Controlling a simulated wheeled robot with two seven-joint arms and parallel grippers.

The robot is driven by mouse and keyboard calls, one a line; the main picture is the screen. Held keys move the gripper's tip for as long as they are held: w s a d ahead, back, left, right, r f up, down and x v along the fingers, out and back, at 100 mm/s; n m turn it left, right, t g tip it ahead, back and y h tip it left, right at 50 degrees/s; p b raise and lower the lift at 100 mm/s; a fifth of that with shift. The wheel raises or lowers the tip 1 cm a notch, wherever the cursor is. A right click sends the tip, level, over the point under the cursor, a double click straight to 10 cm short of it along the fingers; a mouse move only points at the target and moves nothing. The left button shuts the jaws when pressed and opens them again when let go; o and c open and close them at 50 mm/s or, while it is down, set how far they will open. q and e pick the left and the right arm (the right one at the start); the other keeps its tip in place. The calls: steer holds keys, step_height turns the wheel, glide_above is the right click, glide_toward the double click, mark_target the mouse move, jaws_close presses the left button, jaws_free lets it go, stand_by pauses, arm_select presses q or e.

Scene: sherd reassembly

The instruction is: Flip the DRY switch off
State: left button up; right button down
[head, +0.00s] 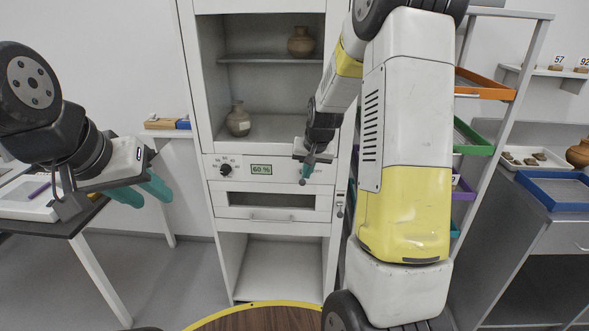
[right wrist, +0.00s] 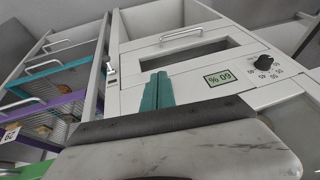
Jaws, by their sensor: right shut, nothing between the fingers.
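A white cabinet (head: 213,185) has a control panel with a black dial (head: 226,170) and a green display (head: 261,170) reading 60 %. Both also show upside down in the right wrist view, the display (right wrist: 220,78) left of the dial (right wrist: 263,62). My right gripper (head: 305,179) is shut and empty in front of the panel's right part; its teal fingers (right wrist: 157,90) cover part of the panel. Contact cannot be told. My left gripper (head: 156,196) is open and empty, left of the cabinet.
Below the panel is a drawer with a handle (head: 270,218). A small metal fitting (head: 339,209) sits at the cabinet's right edge. Pots (head: 238,120) stand inside above. A rack with coloured trays (head: 485,84) stands right; a dark-topped table (head: 75,222) stands left.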

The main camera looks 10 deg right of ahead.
steer(key=s+r, duration=0.4)
steer(key=s, duration=0.3)
steer(key=shift+a+r, duration=0.25)
steer(key=shift+r, duration=0.05)
steer(key=shift+s, duration=0.1)
steer(key=s+a+r+n, duration=0.1)
steer(key=s+a+r, duration=0.1)
steer(key=s+r, duration=0.2)
steer(key=s+a+r+n+y, duration=0.1)
steer(key=s+r, duration=0.3)
steer(key=s, duration=0.6)
steer(key=s+a+r+n+t, duration=0.1)
steer(key=s+a+r, duration=0.1)
steer(key=s+r, duration=0.3)
steer(key=s, duration=0.3)
steer(key=shift+a+y, duration=0.3)
